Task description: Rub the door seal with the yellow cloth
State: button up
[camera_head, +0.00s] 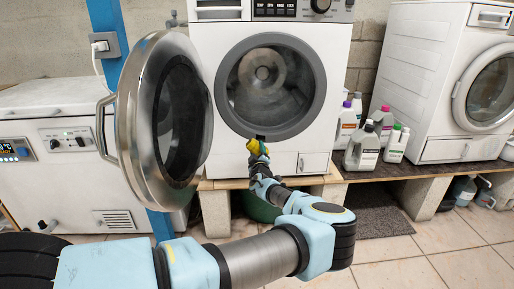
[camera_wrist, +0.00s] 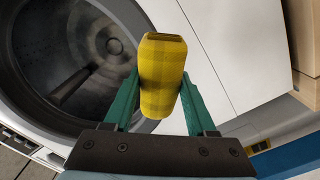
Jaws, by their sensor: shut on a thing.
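The yellow cloth (camera_wrist: 163,78) is a folded, checked wad held upright between the green fingers of my gripper (camera_wrist: 160,105) in the wrist view. In the head view the cloth (camera_head: 256,147) and my gripper (camera_head: 259,160) are at the lower rim of the washing machine's opening. The door seal (camera_head: 272,134) is the dark grey ring around that opening; it also shows at the left in the wrist view (camera_wrist: 112,20). I cannot tell whether the cloth touches the seal. The round door (camera_head: 150,120) stands open to the left.
The washing machine (camera_head: 215,40) stands on a wooden plank over blocks. Several detergent bottles (camera_head: 362,150) stand at its right, beside a second washing machine (camera_head: 430,60). A green basin (camera_head: 262,208) sits below. A blue post (camera_head: 108,25) rises at the left.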

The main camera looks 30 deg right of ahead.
jog(key=shift+s, duration=0.1)
jog(key=shift+s+a+r+p, duration=0.15)
jog(key=shift+s+a+p, duration=0.05)
jog(key=shift+s+p, duration=0.4)
jog(key=shift+s+a+p, duration=0.3)
jog(key=shift+s+p, duration=0.3)
jog(key=shift+a, duration=0.1)
